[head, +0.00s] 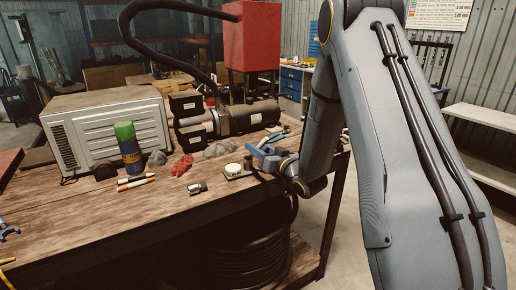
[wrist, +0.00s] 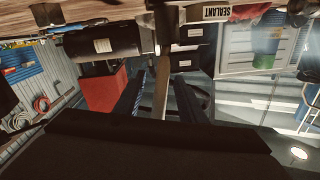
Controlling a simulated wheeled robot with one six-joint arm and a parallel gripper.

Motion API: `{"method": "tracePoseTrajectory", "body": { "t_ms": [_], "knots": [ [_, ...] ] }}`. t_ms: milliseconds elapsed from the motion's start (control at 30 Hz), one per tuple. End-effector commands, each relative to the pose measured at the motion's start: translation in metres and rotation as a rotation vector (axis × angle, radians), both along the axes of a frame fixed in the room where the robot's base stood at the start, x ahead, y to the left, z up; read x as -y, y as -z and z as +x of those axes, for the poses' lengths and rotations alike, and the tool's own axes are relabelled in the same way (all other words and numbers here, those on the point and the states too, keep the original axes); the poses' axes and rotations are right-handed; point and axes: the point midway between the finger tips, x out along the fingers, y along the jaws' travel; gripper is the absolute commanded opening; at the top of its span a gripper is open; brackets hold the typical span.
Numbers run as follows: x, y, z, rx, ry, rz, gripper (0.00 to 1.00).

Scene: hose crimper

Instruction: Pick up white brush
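I cannot clearly make out a white brush in either view. My gripper (head: 268,157) is low over the right end of the workbench in the head view, beside a small white round item (head: 232,170). In the wrist view my gripper (wrist: 163,88) shows two dark fingers set well apart, so it looks open. A narrow brown-grey strip (wrist: 161,95) runs between the fingers without visibly touching either; I cannot tell what it is. My arm hides part of the bench's right end.
The wooden workbench (head: 110,225) carries a white vented box (head: 110,130), a green-capped bottle (head: 129,147), two markers (head: 136,182), a red rag (head: 182,166) and a black cylindrical machine (head: 240,120). A red box (head: 251,40) stands behind. The bench's front left is mostly clear.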

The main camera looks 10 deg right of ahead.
Motion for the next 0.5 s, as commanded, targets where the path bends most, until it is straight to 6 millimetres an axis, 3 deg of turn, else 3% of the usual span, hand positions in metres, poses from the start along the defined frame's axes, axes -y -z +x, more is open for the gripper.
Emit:
{"method": "tracePoseTrajectory", "body": {
  "t_ms": [233, 500],
  "knots": [
    [-0.014, 0.001, 0.028, 0.001, 0.0, -0.002, 0.37],
    [-0.014, 0.002, 0.034, 0.001, 0.003, -0.001, 0.37]
  ]
}}
